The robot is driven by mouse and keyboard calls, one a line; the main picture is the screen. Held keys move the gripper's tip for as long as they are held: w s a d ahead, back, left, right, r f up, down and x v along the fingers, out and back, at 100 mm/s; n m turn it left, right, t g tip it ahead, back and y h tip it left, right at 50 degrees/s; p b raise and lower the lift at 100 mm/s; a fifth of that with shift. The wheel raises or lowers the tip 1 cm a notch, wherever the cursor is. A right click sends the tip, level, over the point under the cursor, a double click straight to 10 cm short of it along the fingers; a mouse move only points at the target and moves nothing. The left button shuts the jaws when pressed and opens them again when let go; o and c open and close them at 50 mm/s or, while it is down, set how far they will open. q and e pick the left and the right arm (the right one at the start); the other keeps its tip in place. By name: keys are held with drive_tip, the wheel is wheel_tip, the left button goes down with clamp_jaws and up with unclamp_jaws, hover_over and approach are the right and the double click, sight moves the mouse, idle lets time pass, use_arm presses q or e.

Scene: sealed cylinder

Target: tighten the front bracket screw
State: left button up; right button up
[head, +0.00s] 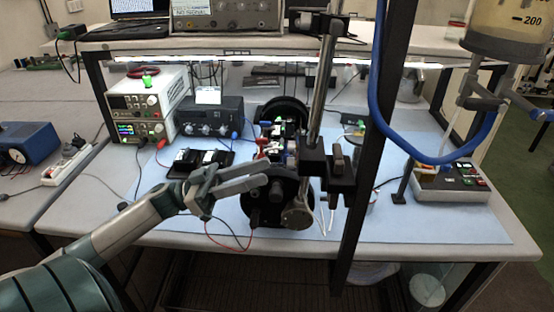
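A black bracket (313,162) is clamped around an upright metal post (324,90) near the middle of the bench. A small upright knob or screw (338,157) stands at its right side; I cannot tell for sure that it is the front bracket screw. My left gripper (263,174) reaches in from the left, pointing right. Its two fingers look apart, with nothing visible between them. Its tips are at or in front of a black round housing (270,200), left of the bracket; contact is unclear. My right gripper is not in view.
A black upright bar (364,150) and a blue hose (430,158) stand right of the post. Power supplies (142,105) and a dark instrument (210,118) sit at back left. Thin red and black wires hang below the gripper. The blue mat (440,225) is clear at front right.

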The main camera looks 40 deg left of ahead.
sight(291, 163)
use_arm(q)
drive_tip(key=shift+p+x, duration=0.8)
drive_tip(key=shift+x, duration=1.9)
clamp_jaws()
